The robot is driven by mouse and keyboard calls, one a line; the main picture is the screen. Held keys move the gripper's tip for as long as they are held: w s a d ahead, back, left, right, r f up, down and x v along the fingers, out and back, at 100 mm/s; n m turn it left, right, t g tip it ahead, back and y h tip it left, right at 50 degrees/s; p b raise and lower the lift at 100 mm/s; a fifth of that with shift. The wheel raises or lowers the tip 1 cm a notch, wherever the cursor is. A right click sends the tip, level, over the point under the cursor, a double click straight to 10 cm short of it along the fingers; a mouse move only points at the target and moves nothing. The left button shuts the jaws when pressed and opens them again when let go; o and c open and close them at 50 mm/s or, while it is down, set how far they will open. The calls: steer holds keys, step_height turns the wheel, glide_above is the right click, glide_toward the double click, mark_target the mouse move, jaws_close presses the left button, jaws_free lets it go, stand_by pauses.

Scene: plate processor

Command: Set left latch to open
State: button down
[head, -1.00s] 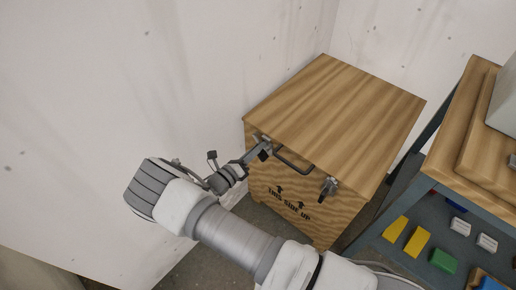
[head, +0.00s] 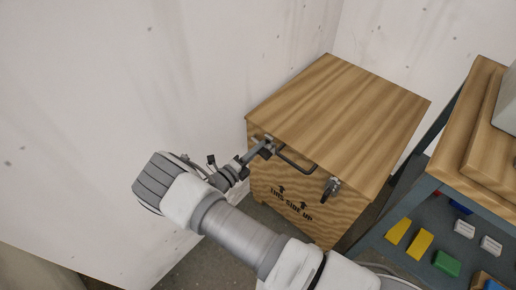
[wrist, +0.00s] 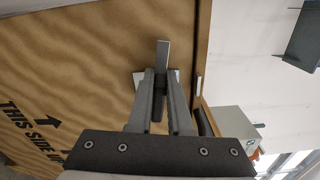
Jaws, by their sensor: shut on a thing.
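A wooden crate (head: 300,210) with a flat wooden lid (head: 345,100) stands in the corner. The left latch (head: 269,139) is a small grey metal fitting at the left of the crate's front, near the lid edge. My gripper (head: 261,149) is at this latch. In the wrist view my gripper (wrist: 160,77) has its fingers close together around the latch's grey lever (wrist: 163,52), whose end sticks out past the fingertips. The fingers hide much of the latch. The right latch (head: 331,188) hangs on the same front face, apart from my gripper.
A dark bar handle (head: 293,163) sits between the latches. A white wall (head: 130,80) rises close on the left. A workbench (head: 470,150) with a lower shelf of colored blocks (head: 420,242) stands at the right.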

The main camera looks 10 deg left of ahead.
stand_by(0.4)
steer(key=c, duration=0.8)
jaws_free()
steer(key=shift+c, duration=0.2)
steer(key=p+v, duration=0.2)
steer(key=v, duration=1.5)
steer(key=shift+s+a+p, duration=0.15)
steer(key=shift+s+p, duration=0.05)
steer(key=shift+p, duration=0.1)
